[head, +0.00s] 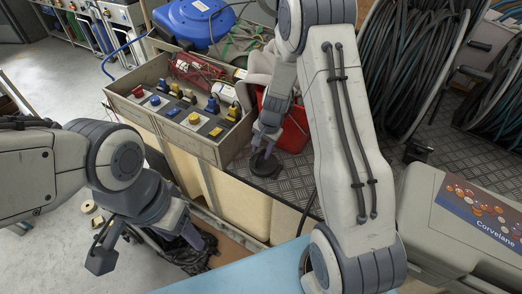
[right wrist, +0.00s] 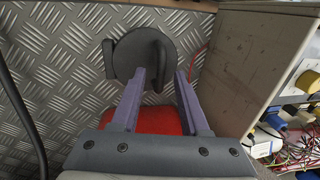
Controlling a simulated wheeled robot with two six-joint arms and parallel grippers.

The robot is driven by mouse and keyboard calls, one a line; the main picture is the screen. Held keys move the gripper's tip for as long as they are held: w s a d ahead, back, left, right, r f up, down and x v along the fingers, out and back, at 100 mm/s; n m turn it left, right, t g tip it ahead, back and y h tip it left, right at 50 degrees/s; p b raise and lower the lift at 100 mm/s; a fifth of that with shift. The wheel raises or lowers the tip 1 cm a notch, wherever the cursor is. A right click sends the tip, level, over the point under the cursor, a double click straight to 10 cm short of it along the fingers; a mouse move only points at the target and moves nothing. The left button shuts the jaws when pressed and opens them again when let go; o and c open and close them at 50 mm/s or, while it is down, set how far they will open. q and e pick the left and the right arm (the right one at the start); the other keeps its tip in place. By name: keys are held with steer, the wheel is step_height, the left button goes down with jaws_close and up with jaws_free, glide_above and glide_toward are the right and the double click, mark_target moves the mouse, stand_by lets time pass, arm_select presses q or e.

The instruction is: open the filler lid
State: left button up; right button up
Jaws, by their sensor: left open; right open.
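The filler lid (head: 264,164) is a dark round cap with a raised grip on the metal tread-plate deck, in front of a red container. In the right wrist view the lid (right wrist: 130,58) lies just beyond the fingertips, its upright grip roughly in line with the gap between them. My right gripper (right wrist: 160,74) is open and close to the lid; contact cannot be told. In the head view the right gripper (head: 266,140) is over the lid and partly hides it. My left gripper (head: 152,248) is open and empty at the lower left, away from the lid.
A wooden box with coloured sockets (head: 205,146) stands left of the lid. The red container (head: 294,132) is close behind it. Hose reels (head: 405,65) fill the back right. A grey Corvelane case (head: 430,215) is at right. Bare tread plate (right wrist: 45,65) lies left of the lid.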

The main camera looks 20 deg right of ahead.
jaws_close()
steer(key=shift+s+f, duration=0.1)
stand_by(1.2)
